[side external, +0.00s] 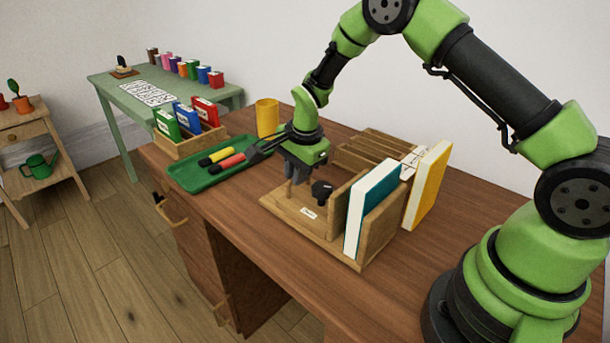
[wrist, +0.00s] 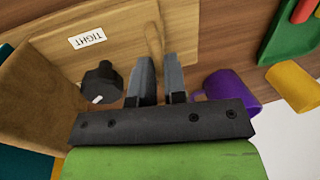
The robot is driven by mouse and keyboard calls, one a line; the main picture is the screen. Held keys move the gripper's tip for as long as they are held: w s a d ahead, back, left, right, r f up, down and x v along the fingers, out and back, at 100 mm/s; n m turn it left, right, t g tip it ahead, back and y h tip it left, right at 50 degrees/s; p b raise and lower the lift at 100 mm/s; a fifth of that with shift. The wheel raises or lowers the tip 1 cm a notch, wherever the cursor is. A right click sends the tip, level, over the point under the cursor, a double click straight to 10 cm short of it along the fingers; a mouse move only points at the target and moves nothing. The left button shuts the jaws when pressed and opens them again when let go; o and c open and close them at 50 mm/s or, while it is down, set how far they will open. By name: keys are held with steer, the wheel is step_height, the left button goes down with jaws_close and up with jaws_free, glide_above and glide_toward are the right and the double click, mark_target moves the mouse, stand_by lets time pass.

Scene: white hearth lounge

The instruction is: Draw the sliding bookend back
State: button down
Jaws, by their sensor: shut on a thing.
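The wooden book stand (side external: 290,208) sits on the desk, with a small white label on its base. Upright wooden panels stand on it, one (side external: 346,200) to the left of the teal book (side external: 374,205). I cannot tell for certain which panel slides. A black knob (side external: 322,190) stands on the base; in the wrist view the knob (wrist: 102,84) is beside the label reading "TIGHT" (wrist: 87,38). My gripper (side external: 298,180) points down over the stand's far-left part.
A yellow book (side external: 428,185) stands behind the stand, near a slotted wooden rack (side external: 370,148). A green tray (side external: 190,178) with markers and a yellow cup (side external: 267,118) lie to the left. A purple mug (wrist: 225,88) is close to my fingers in the wrist view.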

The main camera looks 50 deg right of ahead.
steer(key=shift+w, duration=1.85)
steer(key=c, duration=1.2)
jaws_free()
steer(key=shift+o, duration=0.2)
step_height(320, 180, up, 10)
steer(key=s, duration=0.2)
steer(key=shift+f, duration=0.15)
